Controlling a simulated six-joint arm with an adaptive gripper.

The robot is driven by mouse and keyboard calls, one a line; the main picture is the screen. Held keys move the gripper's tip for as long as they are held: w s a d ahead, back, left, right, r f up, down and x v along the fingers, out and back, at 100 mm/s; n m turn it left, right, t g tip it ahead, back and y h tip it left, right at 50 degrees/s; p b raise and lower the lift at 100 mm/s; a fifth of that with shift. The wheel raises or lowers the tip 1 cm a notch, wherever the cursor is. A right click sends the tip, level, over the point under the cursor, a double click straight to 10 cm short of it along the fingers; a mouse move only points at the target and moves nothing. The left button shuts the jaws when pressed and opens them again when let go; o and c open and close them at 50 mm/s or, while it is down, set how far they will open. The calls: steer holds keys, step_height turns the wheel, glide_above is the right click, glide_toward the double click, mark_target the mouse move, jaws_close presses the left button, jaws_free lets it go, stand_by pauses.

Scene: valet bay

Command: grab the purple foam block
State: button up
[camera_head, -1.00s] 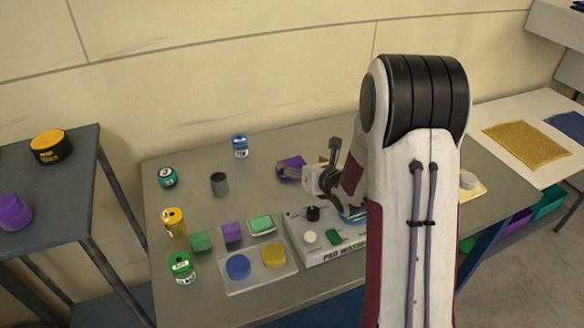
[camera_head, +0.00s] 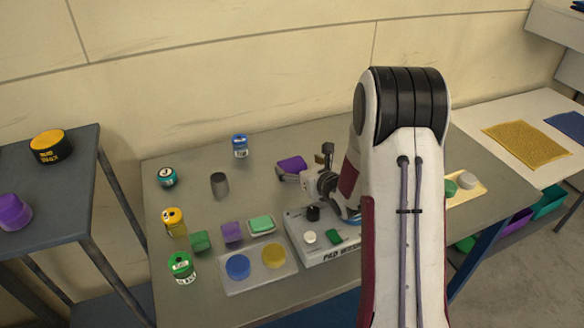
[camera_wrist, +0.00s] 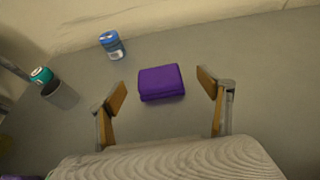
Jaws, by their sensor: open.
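A purple foam block (camera_head: 292,165), flat with rounded edges, lies on the grey table toward the wall. In the wrist view the purple foam block (camera_wrist: 161,83) appears between the two fingertips, with a gap on each side. My gripper (camera_head: 306,166) is open and empty by the block; its wrist view fingers (camera_wrist: 163,86) are spread wide. I cannot tell how far above the table the fingertips are.
A blue-labelled can (camera_head: 240,146) and a grey cup (camera_head: 219,184) stand left of the block. More cans line the left edge. The table right around the block is clear.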

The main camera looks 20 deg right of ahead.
mark_target(294, 166)
steer(key=shift+w+f, duration=0.2)
steer(key=shift+w, duration=0.15)
steer(key=shift+w+a+f, duration=0.1)
steer(key=shift+w+a+f, duration=0.1)
steer(key=shift+w+f, duration=0.5)
steer(key=shift+w, duration=0.15)
steer(key=shift+x, duration=1.55)
steer(key=shift+s, duration=0.1)
steer(key=c, duration=1.1)
